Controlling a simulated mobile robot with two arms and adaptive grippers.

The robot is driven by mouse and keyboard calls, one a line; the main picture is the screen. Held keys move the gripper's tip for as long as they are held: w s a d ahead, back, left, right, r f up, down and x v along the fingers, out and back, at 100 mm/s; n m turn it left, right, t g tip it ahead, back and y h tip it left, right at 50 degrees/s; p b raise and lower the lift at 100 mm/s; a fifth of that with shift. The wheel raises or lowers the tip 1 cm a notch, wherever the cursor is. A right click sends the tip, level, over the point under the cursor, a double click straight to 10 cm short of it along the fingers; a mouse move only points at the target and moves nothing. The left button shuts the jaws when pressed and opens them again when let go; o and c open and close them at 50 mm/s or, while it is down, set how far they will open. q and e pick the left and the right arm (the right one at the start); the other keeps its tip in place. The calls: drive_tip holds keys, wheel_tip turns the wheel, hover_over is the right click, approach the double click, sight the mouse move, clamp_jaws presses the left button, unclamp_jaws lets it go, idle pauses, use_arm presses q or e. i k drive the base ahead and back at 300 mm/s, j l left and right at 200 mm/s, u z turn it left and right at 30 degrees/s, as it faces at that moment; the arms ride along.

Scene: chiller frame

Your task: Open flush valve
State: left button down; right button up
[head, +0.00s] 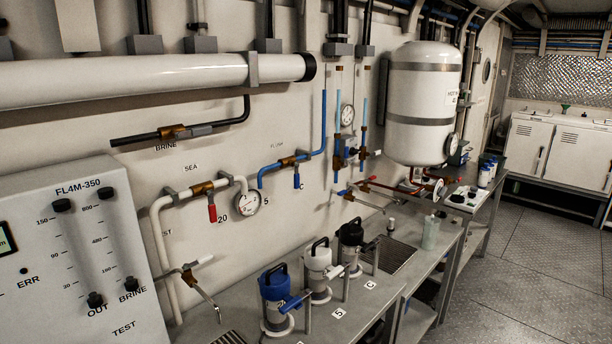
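On the wall in the head view, a blue pipe (271,169) runs across under a small, hard-to-read label (277,145) that looks like "FLUSH". A brass valve (289,161) sits in this pipe. Its blue lever handle (297,180) hangs straight down, across the line of the pipe. Neither of my grippers shows in the head view, and nothing touches the handle.
A red-handled valve (211,212) and a gauge (247,202) are left of it, under "SEA". Below, a grey bench (352,317) carries blue, white and black-topped canisters. A white tank (423,100) hangs at right. The floor (520,270) at right is clear.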

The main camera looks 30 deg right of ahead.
sight(296, 178)
drive_tip(key=i+z, duration=0.1)
drive_tip(key=z, duration=0.25)
drive_tip(key=i+z, duration=0.1)
drive_tip(key=z, duration=0.25)
drive_tip(key=i+z, duration=0.1)
drive_tip(key=z, duration=0.25)
drive_tip(key=l, duration=0.15)
